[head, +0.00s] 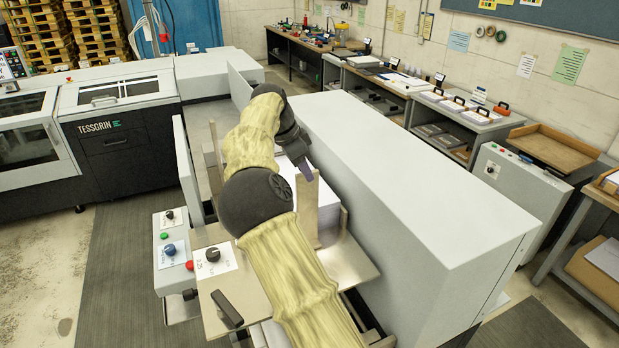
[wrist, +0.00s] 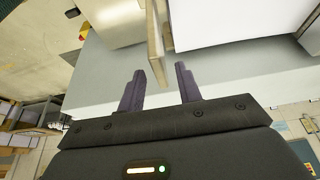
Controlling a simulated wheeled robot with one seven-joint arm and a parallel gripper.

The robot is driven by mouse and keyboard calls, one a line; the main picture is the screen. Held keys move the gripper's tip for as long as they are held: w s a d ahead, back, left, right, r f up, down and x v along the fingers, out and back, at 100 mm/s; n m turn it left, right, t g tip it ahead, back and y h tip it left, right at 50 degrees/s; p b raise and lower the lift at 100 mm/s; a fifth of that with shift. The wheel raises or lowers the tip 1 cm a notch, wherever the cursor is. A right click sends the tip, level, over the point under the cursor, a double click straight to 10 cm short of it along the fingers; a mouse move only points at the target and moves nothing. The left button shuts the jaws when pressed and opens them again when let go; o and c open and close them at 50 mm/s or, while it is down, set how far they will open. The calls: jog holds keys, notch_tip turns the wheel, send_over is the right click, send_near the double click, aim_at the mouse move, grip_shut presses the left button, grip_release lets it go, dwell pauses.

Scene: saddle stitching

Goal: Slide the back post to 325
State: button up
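An upright beige post (head: 307,212) stands against the white paper stack (head: 325,207) in the head view, partly hidden behind my arm. I cannot tell for sure that it is the back post. My gripper (head: 305,172) is beyond it, over the stack area, mostly hidden by my own wrist. In the wrist view my gripper (wrist: 160,86) is open, with nothing between its two dark purple fingers. A thin beige upright plate (wrist: 155,42) beside white paper (wrist: 235,22) lies ahead of the fingertips, apart from them. No scale reading for 325 is legible.
A long grey machine housing (head: 420,190) runs along the right of the feeder. A control panel with knobs (head: 170,248) and a black handle (head: 226,308) are at the left front. A thin grey side panel (head: 187,170) stands left of my arm.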

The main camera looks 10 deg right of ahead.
jog(key=shift+p+x, duration=0.55)
jog(key=shift+x, duration=1.7)
jog(key=shift+r, duration=0.1)
grip_shut()
